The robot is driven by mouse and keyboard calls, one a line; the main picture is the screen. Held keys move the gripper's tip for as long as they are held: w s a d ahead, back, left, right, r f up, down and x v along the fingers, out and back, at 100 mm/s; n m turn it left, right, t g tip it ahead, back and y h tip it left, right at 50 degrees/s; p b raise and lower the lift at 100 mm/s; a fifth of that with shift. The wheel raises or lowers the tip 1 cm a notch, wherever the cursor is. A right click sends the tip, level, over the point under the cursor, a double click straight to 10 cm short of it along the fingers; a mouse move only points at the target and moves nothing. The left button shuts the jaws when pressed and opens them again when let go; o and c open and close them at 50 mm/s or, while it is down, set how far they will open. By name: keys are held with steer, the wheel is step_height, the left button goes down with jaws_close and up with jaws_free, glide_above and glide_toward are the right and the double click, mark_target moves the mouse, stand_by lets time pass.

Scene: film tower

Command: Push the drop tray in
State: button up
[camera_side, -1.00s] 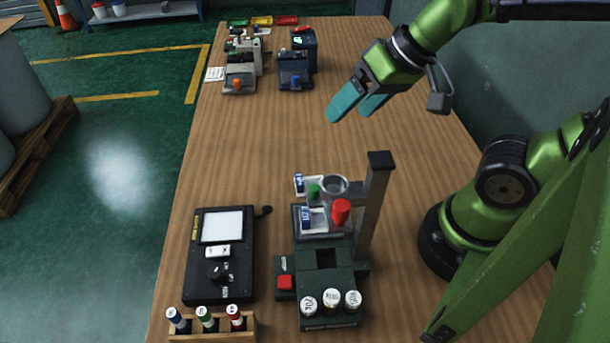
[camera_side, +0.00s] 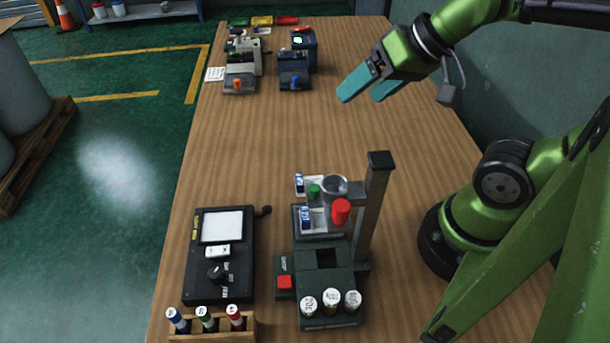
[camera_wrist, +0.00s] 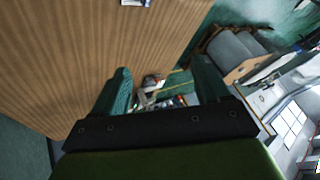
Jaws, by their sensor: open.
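The film tower (camera_side: 375,205) stands near the front of the wooden table, with a grey cup (camera_side: 335,186), a red knob (camera_side: 341,212) and a green knob (camera_side: 314,190). Pale trays with blue-and-white labelled items sit at its left; the lower one is the likely drop tray (camera_side: 321,227), though I cannot tell for certain. My gripper (camera_side: 364,98) is open and empty, high above the table behind the tower, touching nothing. In the wrist view its two teal fingers (camera_wrist: 162,92) are spread apart.
A black box with a white panel (camera_side: 222,283) lies left of the tower. A wooden rack of markers (camera_side: 211,328) is in front. Two machines (camera_side: 241,85), (camera_side: 294,79) stand at the back. The middle of the table is clear.

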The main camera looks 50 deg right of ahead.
steer(key=shift+c, duration=0.2)
steer(key=shift+f, duration=0.15)
steer(key=shift+c, duration=1.3)
steer(key=w+a+f+n+g, duration=0.1)
steer(key=w+a+g, duration=0.1)
steer(key=w+g, duration=0.1)
steer(key=w+a+f+n+g+h, duration=0.1)
steer(key=w+a+f+g, duration=0.1)
steer(key=w+g, duration=0.1)
steer(key=w+a+f+n+g, duration=0.1)
steer(key=w+a+f+g, duration=0.1)
steer(key=w+g, duration=0.1)
steer(key=shift+w+f+n, duration=0.15)
steer(key=shift+w+n, duration=0.15)
steer(key=shift+w, duration=0.55)
steer(key=shift+c, duration=1)
steer(key=g+h, duration=0.1)
steer(key=g, duration=0.2)
glide_toward(314, 188)
steer(key=x, duration=0.8)
steer(key=shift+s+d+f, duration=0.1)
steer(key=shift+f, duration=0.2)
steer(key=shift+c, duration=0.5)
jaws_close()
